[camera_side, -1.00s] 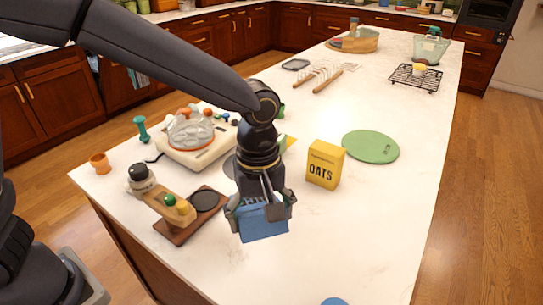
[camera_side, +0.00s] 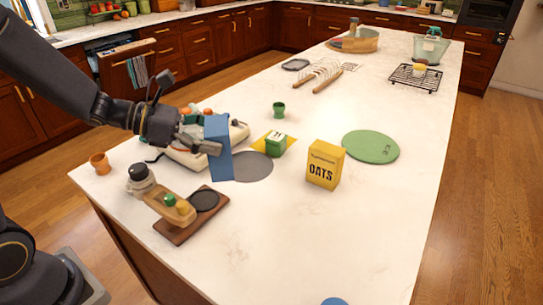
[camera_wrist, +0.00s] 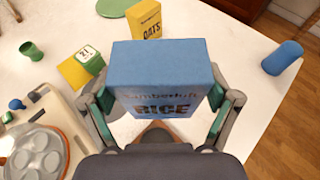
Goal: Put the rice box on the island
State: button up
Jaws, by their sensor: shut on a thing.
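The rice box is a blue carton (camera_side: 217,147) with "RICE" lettering that shows in the wrist view (camera_wrist: 160,82). My gripper (camera_side: 207,146) is shut on it from the left side in the side view. In the wrist view the fingers (camera_wrist: 162,105) clasp the box on both sides. The box looks upright, close to the dark grey round mat (camera_side: 253,167); I cannot tell whether its base touches the surface. The island (camera_side: 300,250) is the long white marble counter under it.
A yellow oats box (camera_side: 324,165) and a green round mat (camera_side: 371,147) stand to the right. A small green box (camera_side: 276,144) and green cup (camera_side: 279,110) are close behind. A white appliance (camera_side: 190,155) is beside my gripper. The front right counter is mostly clear.

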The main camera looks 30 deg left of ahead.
jog(key=shift+w+d+f, duration=0.25)
jog(key=shift+w+f, duration=1.7)
jog(key=shift+f, duration=0.05)
jog(key=shift+w+d+f, duration=0.3)
jog(key=shift+w+f, duration=1.6)
jog(key=shift+f, duration=0.15)
jog(key=shift+w+d+f, duration=0.25)
jog(key=shift+w+f, duration=1.7)
jog(key=shift+f, duration=0.05)
jog(key=o, duration=0.8)
jog(key=shift+f, duration=0.1)
